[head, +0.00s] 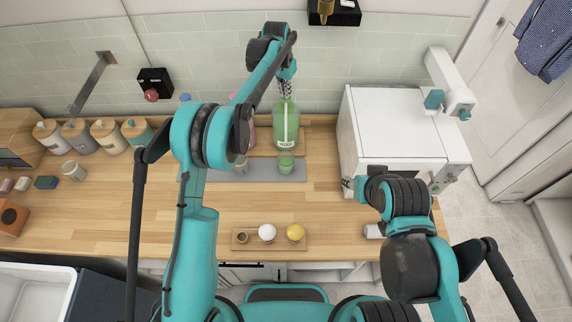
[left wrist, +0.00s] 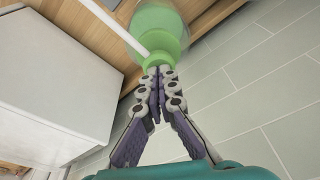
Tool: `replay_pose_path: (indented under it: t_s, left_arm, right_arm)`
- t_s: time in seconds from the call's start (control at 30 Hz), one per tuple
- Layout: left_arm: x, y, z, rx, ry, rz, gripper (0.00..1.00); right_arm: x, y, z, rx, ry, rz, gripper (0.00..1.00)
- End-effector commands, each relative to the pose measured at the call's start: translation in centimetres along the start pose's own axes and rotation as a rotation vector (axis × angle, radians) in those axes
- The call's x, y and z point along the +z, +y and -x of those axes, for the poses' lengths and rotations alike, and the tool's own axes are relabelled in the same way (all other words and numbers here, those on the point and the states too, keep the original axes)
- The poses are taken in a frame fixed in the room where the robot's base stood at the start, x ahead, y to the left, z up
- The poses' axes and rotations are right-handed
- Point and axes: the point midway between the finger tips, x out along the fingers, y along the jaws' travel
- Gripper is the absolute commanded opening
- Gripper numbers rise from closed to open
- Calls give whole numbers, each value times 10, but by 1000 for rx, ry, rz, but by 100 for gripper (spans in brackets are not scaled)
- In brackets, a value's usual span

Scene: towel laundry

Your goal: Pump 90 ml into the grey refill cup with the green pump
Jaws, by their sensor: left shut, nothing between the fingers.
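The green pump bottle (head: 286,125) stands upright at the back of the counter. It also shows in the left wrist view (left wrist: 158,22), with a white spout-like rod (left wrist: 115,25) beside it. My left gripper (head: 285,92) is shut with nothing between its fingers. Its tips (left wrist: 158,72) are at the pump's green top, seemingly touching it. A small cup showing green (head: 286,164) stands just in front of the bottle; its wall colour is hard to tell. Another small pale cup (head: 241,164) stands to its left, partly behind my arm.
The cups stand on a grey mat (head: 262,172). A pink bottle (head: 250,135) is partly hidden by my left arm. A white cabinet (head: 390,125) stands right of the bottle. A wooden tray (head: 272,245) with white and yellow balls lies in front. Several canisters (head: 108,137) stand left.

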Motion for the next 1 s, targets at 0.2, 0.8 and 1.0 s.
replay_pose_path:
  t_s: [0.2,0.8,1.0]
  left_arm:
    - [2,0,-10,1,-2,0,0]
    - [-1,0,6,1,-2,0,0]
    - [-4,0,19,1,-2,0,0]
  right_arm:
    - [4,0,-5,0,0,0,40]
    - [-2,0,2,0,0,0,40]
    - [-6,0,8,0,0,0,40]
